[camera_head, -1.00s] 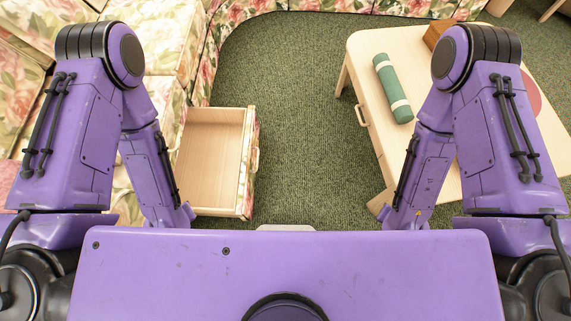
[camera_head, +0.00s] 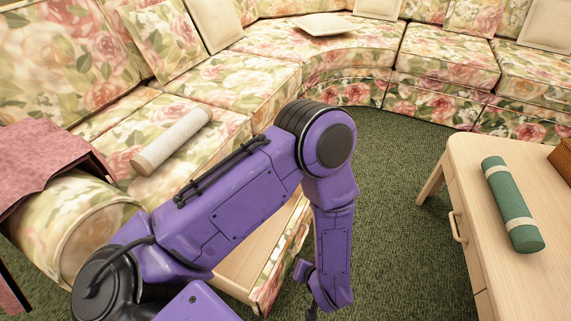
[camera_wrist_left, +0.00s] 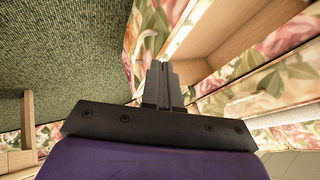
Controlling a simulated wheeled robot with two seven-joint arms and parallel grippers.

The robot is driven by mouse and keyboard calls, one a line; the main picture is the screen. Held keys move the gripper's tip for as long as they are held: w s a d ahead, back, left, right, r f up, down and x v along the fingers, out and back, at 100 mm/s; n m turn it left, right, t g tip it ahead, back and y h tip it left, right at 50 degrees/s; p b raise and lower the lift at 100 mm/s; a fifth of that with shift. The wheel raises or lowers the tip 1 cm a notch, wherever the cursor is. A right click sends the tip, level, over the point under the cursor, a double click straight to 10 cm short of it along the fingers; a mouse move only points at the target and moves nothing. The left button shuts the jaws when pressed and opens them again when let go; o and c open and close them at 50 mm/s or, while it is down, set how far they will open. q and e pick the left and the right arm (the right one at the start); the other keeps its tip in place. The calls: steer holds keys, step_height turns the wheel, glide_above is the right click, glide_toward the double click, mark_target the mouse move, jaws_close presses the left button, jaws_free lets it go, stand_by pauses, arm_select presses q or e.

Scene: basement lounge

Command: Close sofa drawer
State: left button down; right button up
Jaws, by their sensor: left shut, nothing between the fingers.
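The sofa drawer (camera_head: 245,262) stands open below the floral sofa (camera_head: 215,80), with a pale wood inside and a floral front. My left arm crosses over it and hides part of it in the head view. My left gripper (camera_wrist_left: 163,82) is shut and empty. In the left wrist view its fingertips point toward the open drawer (camera_wrist_left: 225,35), close to its floral front; I cannot tell whether they touch. My right gripper is not in view.
A pale wood table (camera_head: 530,275) on the right carries a green roll (camera_head: 512,205). A beige roll (camera_head: 172,142) lies on the sofa seat, and a pink cloth (camera_head: 50,165) covers the armrest. Green carpet (camera_head: 385,190) is clear between drawer and table.

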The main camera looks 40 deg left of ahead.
arm_select(q)
step_height(320, 180, down, 2)
steer(key=d+b, duration=0.1)
steer(key=d, duration=0.1)
steer(key=b, duration=0.6)
glide_toward(281, 257)
steer(key=x, duration=0.4)
steer(key=shift+w+a, duration=0.1)
steer(key=shift+a, duration=0.1)
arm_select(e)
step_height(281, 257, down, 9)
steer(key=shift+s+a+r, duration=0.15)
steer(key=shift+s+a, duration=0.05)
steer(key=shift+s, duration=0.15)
